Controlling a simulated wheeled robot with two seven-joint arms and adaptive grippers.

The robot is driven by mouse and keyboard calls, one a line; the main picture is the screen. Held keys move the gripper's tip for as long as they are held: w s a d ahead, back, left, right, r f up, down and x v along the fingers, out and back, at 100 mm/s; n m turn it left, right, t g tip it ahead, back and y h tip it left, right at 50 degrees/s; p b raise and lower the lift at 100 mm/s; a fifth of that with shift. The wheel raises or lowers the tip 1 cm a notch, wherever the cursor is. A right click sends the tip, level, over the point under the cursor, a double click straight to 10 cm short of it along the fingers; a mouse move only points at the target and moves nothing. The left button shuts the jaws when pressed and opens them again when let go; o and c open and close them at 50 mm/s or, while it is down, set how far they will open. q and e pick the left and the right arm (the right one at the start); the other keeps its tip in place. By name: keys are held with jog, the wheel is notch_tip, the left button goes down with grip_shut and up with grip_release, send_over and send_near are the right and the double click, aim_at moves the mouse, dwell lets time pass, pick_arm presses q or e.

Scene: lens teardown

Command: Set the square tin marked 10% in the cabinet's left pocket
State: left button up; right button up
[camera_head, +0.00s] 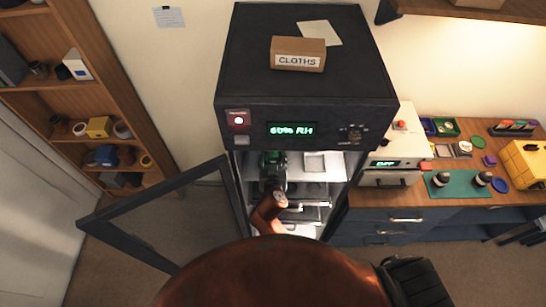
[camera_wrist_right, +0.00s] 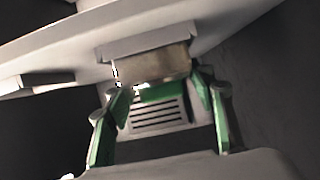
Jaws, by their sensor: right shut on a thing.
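The dry cabinet (camera_head: 305,55) stands in the middle of the head view, its glass door (camera_head: 165,215) swung open to the left. My right gripper (camera_head: 272,160) reaches inside, at the left of the upper shelf. In the right wrist view the right gripper (camera_wrist_right: 165,90) is shut on a squarish metallic tin (camera_wrist_right: 152,66), held between its green fingers close to a pale shelf surface (camera_wrist_right: 70,55). No marking is readable on the tin. I cannot tell whether it touches the shelf or sits in a pocket. My left gripper is not in view.
A pale square shape (camera_head: 315,162) shows on the upper shelf, right of my gripper. A box labelled CLOTHS (camera_head: 298,54) sits on the cabinet. A bench with a green mat (camera_head: 458,184) stands right; a bookcase (camera_head: 85,85) stands left.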

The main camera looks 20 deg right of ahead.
jog(key=o, duration=1.2)
